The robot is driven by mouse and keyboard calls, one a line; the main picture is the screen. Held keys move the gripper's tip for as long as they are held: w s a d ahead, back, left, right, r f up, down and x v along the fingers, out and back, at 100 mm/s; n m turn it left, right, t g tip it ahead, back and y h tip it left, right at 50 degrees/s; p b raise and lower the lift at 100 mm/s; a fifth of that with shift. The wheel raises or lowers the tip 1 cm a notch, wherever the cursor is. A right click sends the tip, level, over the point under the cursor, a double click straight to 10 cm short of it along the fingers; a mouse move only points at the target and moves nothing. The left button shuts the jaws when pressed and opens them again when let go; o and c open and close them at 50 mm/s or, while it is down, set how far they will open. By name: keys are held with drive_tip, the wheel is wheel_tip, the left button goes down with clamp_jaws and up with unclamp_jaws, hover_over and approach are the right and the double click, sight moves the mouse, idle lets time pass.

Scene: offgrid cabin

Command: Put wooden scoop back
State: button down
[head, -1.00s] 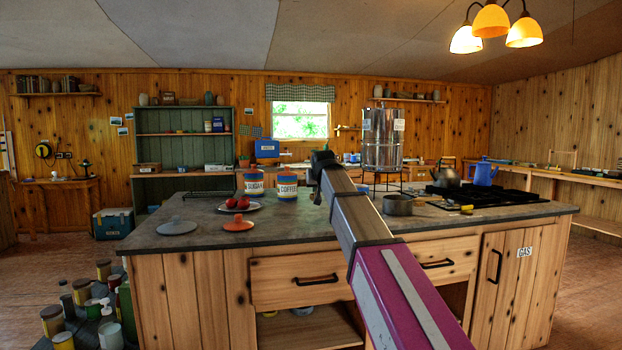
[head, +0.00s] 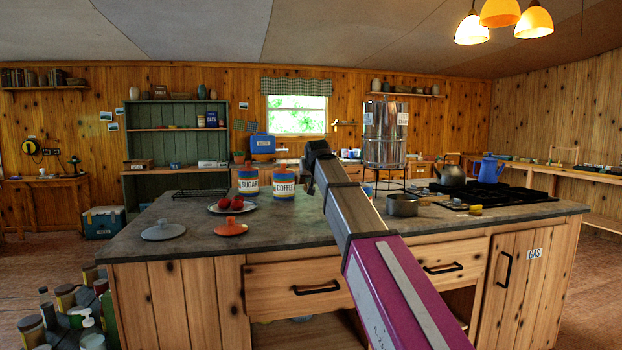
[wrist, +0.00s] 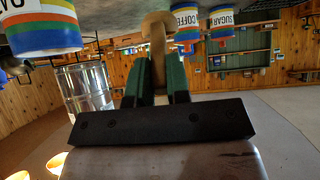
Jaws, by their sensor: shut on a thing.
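In the wrist view, which is upside down, my gripper (wrist: 159,66) has its green fingers closed on a light wooden piece, the wooden scoop (wrist: 157,32). Its far end is near the countertop; I cannot tell whether it touches. The coffee canister (head: 284,184) and sugar canister (head: 248,181) stand side by side on the island. They also show beyond the scoop in the wrist view. A third striped canister (wrist: 42,28) is close at the left there, its label partly cut off.
The island top (head: 290,229) holds a plate of tomatoes (head: 232,205), a grey lid (head: 163,230), an orange lid (head: 230,228), a pot (head: 403,205) and a stove (head: 490,199). A metal tank (head: 385,133) stands behind my arm.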

drive_tip(key=shift+f, duration=6.7)
drive_tip(key=shift+f, duration=0.25)
drive_tip(key=c, duration=1)
unclamp_jaws()
drive_tip(key=shift+s, duration=0.1)
drive_tip(key=v, duration=1)
drive_tip(key=s+d+f+g+h, duration=0.15)
drive_tip(key=d+f, duration=0.25)
drive_tip(key=f, duration=0.5)
drive_tip(key=s+d+f+g, duration=0.2)
drive_tip(key=s+d+f, duration=0.15)
drive_tip(key=f, duration=0.45)
drive_tip(key=s+d+f+g, duration=0.15)
drive_tip(key=d+f, duration=0.25)
drive_tip(key=f, duration=0.5)
drive_tip(key=s+d+f+g, duration=0.1)
drive_tip(key=s+d+f, duration=0.2)
drive_tip(key=s+f, duration=0.3)
drive_tip(key=s+d+f+m+g, duration=0.1)
drive_tip(key=s+d+f+g, duration=0.1)
drive_tip(key=s+d+f, duration=0.2)
drive_tip(key=s+d+f+m+g, duration=0.1)
drive_tip(key=s+d+f+g, duration=0.1)
drive_tip(key=s+f, duration=0.7)
drive_tip(key=shift+s+d+f, duration=0.1)
drive_tip(key=shift+d+f, duration=0.3)
drive_tip(key=shift+f, duration=0.35)
drive_tip(key=shift+s+d+f, duration=0.1)
drive_tip(key=shift+d+f, duration=0.3)
drive_tip(key=shift+f, duration=0.3)
